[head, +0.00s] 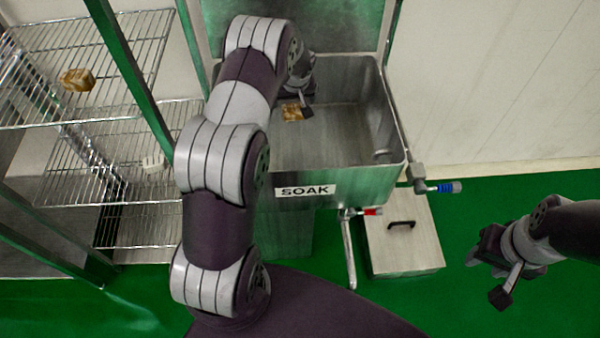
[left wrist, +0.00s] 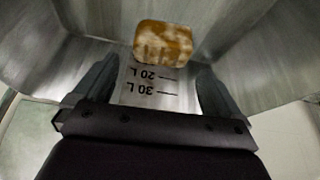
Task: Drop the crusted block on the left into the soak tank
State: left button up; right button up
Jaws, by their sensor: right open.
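The soak tank (head: 330,186) is a steel basin with a SOAK label. A brown and white crusted block (head: 292,112) is inside it, near the left side. In the left wrist view the block (left wrist: 163,42) shows just beyond my fingertips, apart from both fingers. I cannot tell whether it rests on the tank floor. My left gripper (head: 306,104) reaches down into the tank, open and empty; its spread fingers also show in the left wrist view (left wrist: 155,75). My right gripper (head: 497,278) is open and empty over the green floor at the right.
Another brown block (head: 76,79) sits on the upper wire shelf (head: 120,60) at the left. A small white object (head: 153,163) is on a lower shelf. A blue-handled valve (head: 440,187) sticks out at the tank's right. A lidded steel box (head: 402,235) stands on the floor.

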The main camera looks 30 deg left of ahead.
pick_arm(q)
jog(key=v, duration=1.2)
jog(key=shift+r+b, duration=0.4)
